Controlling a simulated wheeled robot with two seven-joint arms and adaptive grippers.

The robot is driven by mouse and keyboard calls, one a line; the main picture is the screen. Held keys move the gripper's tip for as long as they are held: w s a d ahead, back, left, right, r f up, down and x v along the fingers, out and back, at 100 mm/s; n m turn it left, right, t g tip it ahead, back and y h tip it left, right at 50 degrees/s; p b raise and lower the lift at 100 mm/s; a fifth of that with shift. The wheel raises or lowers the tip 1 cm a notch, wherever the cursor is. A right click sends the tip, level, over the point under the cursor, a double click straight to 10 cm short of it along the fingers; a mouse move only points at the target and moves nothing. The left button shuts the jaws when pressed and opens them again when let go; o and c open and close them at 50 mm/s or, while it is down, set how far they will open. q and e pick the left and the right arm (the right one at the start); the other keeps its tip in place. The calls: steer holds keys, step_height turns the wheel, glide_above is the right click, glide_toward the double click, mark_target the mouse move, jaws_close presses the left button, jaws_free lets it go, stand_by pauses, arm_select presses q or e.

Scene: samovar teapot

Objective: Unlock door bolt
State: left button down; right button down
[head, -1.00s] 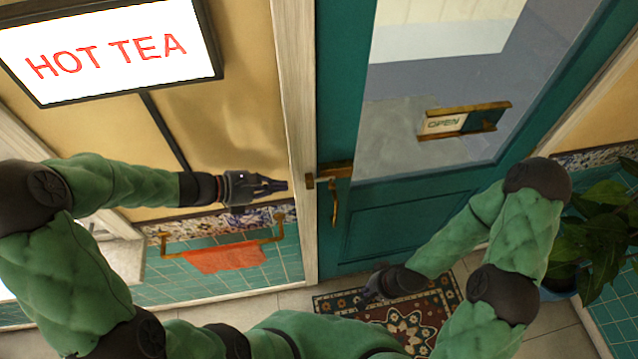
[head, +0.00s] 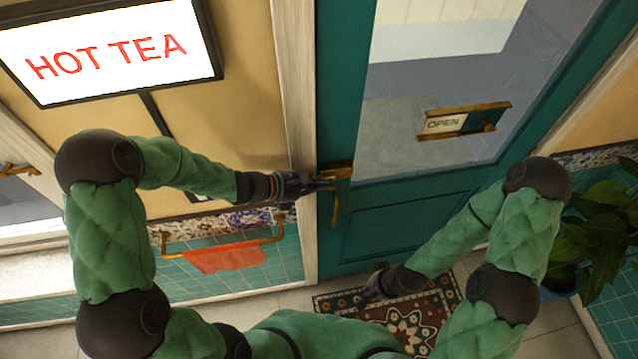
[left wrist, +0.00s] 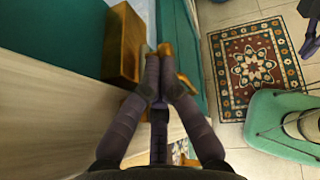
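The brass door bolt (head: 338,169) is on the left edge of the green door (head: 410,225), above a brass pull handle (head: 334,212). My left gripper (head: 328,184) is at the bolt, over the door frame, and hides the brass catch there. In the left wrist view, the fingers of my left gripper (left wrist: 159,62) are together at their tips. A brass block (left wrist: 122,46) is just left of the tips and brass shows beyond them. I cannot tell whether they pinch any part of the bolt. My right gripper (head: 372,289) hangs low over the rug, away from the door hardware; its fingers are unclear.
A pale door frame post (head: 298,130) separates the door from the wall. An orange towel (head: 224,257) hangs on a brass rail below my left arm. A patterned rug (head: 410,320) lies before the door. A potted plant (head: 600,235) stands at the right.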

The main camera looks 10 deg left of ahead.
arm_select(q)
steer(key=shift+d, duration=0.1)
arm_select(e)
steer(key=shift+f, duration=0.1)
